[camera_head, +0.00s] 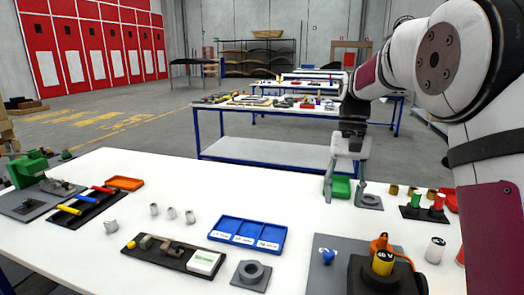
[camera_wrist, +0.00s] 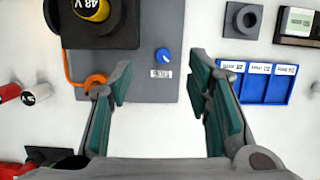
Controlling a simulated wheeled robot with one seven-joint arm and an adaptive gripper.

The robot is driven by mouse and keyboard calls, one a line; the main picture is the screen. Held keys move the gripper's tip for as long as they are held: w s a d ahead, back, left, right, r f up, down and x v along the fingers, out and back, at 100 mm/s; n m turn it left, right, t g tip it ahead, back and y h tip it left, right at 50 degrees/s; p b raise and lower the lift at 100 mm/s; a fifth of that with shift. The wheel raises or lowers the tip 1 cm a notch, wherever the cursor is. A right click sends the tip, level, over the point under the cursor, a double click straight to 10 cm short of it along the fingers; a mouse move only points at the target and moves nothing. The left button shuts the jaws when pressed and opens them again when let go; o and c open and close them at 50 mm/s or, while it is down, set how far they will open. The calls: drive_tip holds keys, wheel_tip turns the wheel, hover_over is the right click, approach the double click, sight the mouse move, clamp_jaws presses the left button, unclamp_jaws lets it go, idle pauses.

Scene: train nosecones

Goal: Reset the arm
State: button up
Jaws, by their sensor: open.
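My arm (camera_head: 440,60) comes in from the right in the head view, with my gripper (camera_head: 347,195) hanging down over the right part of the white table. In the wrist view my gripper (camera_wrist: 160,95) is open, its two green-padded fingers wide apart with nothing between them. Bare white table shows between and below the fingers. A grey panel with a blue knob (camera_wrist: 162,55) lies just beyond the fingertips in that view.
A blue three-part tray (camera_head: 248,234) and a grey holder (camera_head: 251,273) lie near the middle front. A black 48 V unit (camera_head: 375,277) stands front right. Red and green cylinders (camera_head: 438,203) stand at the right. The table's left-centre back is clear.

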drive_tip(key=s+r+n+t+p, duration=0.1)
drive_tip(key=s+r+t, duration=0.1)
drive_tip(key=s+r, duration=0.45)
drive_tip(key=s+r+n+t+p, duration=0.1)
drive_tip(key=s+r+t, duration=0.15)
drive_tip(key=s, duration=0.75)
drive_tip(key=s+a+f+n+t+h+p, duration=0.1)
drive_tip(key=s+f+t+p, duration=0.1)
drive_tip(key=s, duration=1.3)
drive_tip(key=shift+s+f+t, duration=0.35)
drive_tip(key=shift+s+f, duration=0.05)
drive_tip(key=shift+f, duration=0.3)
drive_tip(key=shift+a, duration=0.1)
